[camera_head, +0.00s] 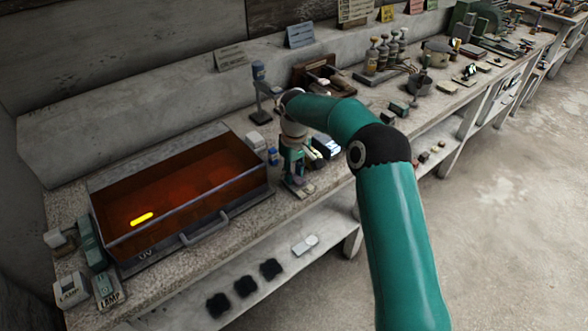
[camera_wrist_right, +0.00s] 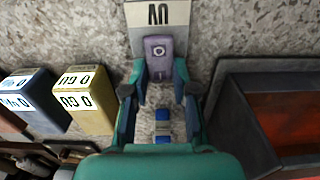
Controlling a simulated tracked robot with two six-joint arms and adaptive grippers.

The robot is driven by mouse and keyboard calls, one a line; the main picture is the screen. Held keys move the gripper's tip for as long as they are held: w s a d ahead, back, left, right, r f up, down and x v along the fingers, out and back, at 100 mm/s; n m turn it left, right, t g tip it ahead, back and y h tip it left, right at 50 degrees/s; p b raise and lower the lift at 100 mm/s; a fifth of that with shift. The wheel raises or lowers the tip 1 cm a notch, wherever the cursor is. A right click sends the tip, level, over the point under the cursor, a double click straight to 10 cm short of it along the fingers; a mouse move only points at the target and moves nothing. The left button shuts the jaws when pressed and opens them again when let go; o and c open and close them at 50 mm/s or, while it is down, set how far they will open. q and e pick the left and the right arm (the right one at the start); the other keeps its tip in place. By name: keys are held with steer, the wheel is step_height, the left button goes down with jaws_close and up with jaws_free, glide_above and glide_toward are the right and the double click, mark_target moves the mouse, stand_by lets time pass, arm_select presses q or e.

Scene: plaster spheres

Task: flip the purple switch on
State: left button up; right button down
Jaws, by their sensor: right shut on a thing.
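The purple switch (camera_wrist_right: 158,48) shows in the right wrist view, standing on the bench top with a round mark on its face. A white plate labelled UV (camera_wrist_right: 157,13) lies beside it, upside down in that view. My right gripper (camera_wrist_right: 160,74) has one finger on each side of the switch's near end and is shut on it. In the head view my right gripper (camera_head: 296,180) is low at the bench's front part, right of the orange-red box, and largely hides the switch. I cannot read the switch's position. My left gripper is not in view.
The glass-sided orange-red box (camera_head: 226,190) labelled UV stands close on the left, with a yellow glowing bar inside. LAMP blocks (camera_head: 70,290) stand at the far left. In the wrist view a yellow block (camera_wrist_right: 85,98) and a blue block (camera_wrist_right: 36,100) stand left of the gripper.

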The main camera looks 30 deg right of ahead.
mark_target(294, 177)
steer(key=shift+w+r, duration=0.1)
steer(key=c, duration=0.9)
jaws_free()
step_height(294, 177, up, 12)
steer(key=shift+f, duration=0.1)
steer(key=shift+s+f, duration=0.1)
steer(key=shift+s, duration=0.15)
